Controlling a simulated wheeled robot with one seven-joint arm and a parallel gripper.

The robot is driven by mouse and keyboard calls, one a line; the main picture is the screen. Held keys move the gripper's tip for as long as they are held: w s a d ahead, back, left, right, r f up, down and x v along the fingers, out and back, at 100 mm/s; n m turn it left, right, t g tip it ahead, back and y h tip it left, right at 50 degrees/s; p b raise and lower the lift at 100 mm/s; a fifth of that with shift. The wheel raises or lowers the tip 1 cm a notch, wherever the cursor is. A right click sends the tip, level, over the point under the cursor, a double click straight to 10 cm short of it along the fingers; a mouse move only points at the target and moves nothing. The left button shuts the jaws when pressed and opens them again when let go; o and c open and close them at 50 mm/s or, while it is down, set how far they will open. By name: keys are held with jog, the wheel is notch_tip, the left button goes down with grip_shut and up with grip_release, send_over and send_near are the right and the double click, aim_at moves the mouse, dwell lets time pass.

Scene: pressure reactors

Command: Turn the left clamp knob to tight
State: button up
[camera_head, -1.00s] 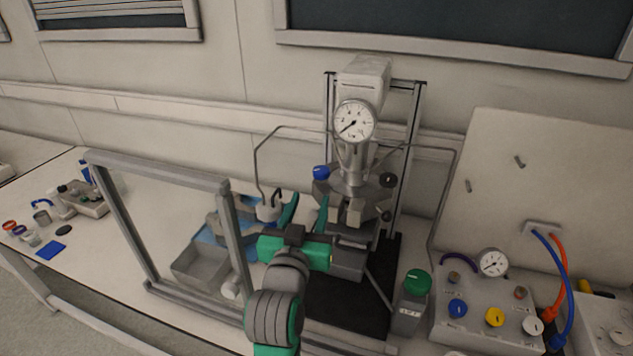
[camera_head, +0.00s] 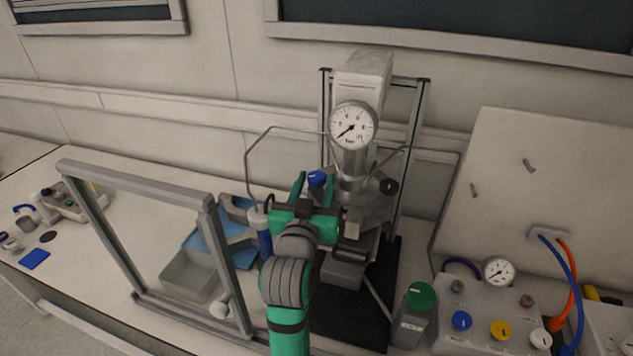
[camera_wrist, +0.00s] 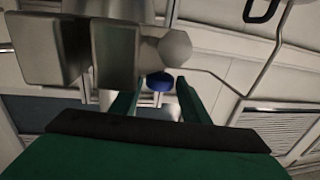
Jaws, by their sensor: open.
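The pressure reactor (camera_head: 352,165) stands on a black base, with a round gauge at its top. A blue knob (camera_head: 317,179) is on the left side of its head, and a black knob (camera_head: 388,186) is on the right. My gripper (camera_head: 315,184) is open, its fingers pointing up toward the blue knob. In the wrist view the blue knob (camera_wrist: 160,82) shows between the open fingertips (camera_wrist: 157,92), with no visible contact. The exact depth between fingers and knob is hard to judge. My gripper's body hides part of the reactor's lower left.
A framed clear shield (camera_head: 212,250) stands to the left of my arm. A grey tray (camera_head: 185,277) lies behind it. A green-capped bottle (camera_head: 413,315) and a control box (camera_head: 480,325) with hoses are at the right. Metal tubing (camera_head: 250,150) runs left of the reactor.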

jog(key=shift+w, duration=0.1)
jog(key=c, duration=0.8)
jog(key=shift+a+m+h, duration=0.2)
jog(key=shift+m+h, duration=0.1)
jog(key=shift+h, duration=0.1)
jog(key=shift+w+f+m+g+h, duration=0.1)
jog(key=shift+m+g+h, duration=0.65)
jog(key=shift+h, duration=0.75)
jog(key=shift+m+h, duration=0.3)
jog(key=shift+m, duration=0.15)
jog(key=o, duration=0.8)
